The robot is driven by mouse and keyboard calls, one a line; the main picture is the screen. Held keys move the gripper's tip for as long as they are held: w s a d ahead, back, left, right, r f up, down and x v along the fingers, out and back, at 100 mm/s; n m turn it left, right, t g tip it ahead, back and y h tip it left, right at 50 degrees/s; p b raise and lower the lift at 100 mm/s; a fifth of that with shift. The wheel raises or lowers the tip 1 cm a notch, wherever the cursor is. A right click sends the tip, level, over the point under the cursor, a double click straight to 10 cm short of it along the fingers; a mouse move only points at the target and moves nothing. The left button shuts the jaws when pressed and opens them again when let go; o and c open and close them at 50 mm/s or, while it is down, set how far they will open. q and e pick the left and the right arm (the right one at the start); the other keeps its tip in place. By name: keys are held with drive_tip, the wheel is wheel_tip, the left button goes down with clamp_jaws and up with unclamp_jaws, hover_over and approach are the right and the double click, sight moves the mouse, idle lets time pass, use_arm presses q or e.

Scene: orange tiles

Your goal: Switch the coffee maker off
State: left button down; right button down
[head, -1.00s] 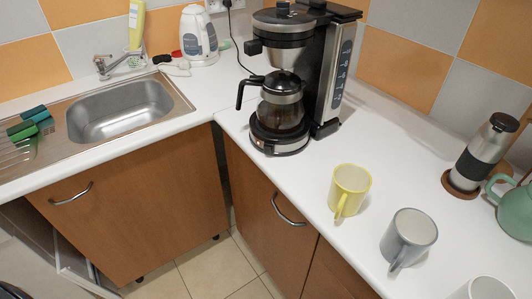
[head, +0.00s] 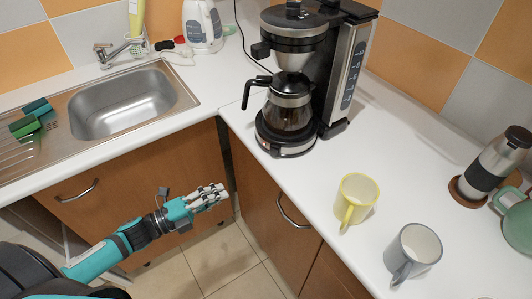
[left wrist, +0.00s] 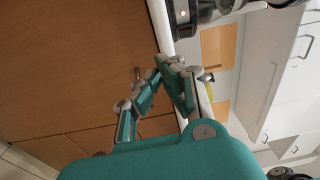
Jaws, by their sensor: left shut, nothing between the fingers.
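The coffee maker (head: 345,75) is black and silver and stands upright on the white counter near the corner. Its glass carafe (head: 288,108) sits on the round black base, which has a small switch area (head: 266,146) at its front left. My left gripper (head: 222,191) is in front of the cabinet doors, below the counter edge and to the left of the coffee maker, apart from it. In the left wrist view the left gripper (left wrist: 168,62) is shut and empty, and part of the coffee maker's base (left wrist: 186,18) shows at the top. My right gripper is not in view.
A yellow mug (head: 355,200) and a grey mug (head: 411,254) stand right of the coffee maker near the counter edge. A steel flask (head: 492,165) and green teapot (head: 518,220) are further right. The cabinet handle (head: 290,210) sticks out.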

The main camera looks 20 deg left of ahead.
sight(266, 164)
use_arm(q)
drive_tip(key=r+m, duration=0.1)
drive_tip(key=d+r+m+g+h, duration=0.1)
drive_tip(key=r, duration=0.1)
drive_tip(key=s+d+r+m+h, duration=0.1)
drive_tip(key=shift+s+d+r, duration=0.1)
drive_tip(key=shift+d+r, duration=0.05)
drive_tip(key=shift+r, duration=0.05)
drive_tip(key=shift+d, duration=0.1)
drive_tip(key=p+x, duration=0.1)
drive_tip(key=x, duration=0.3)
drive_tip(key=w+a+p+x, duration=0.1)
drive_tip(key=x, duration=0.3)
drive_tip(key=p+x, duration=0.1)
drive_tip(key=x, duration=0.3)
drive_tip(key=shift+w+a+r+p, duration=0.15)
drive_tip(key=shift+w+r+p, duration=0.1)
drive_tip(key=shift+p, duration=0.1)
drive_tip(key=shift+w+f, duration=0.1)
drive_tip(key=shift+w, duration=0.45)
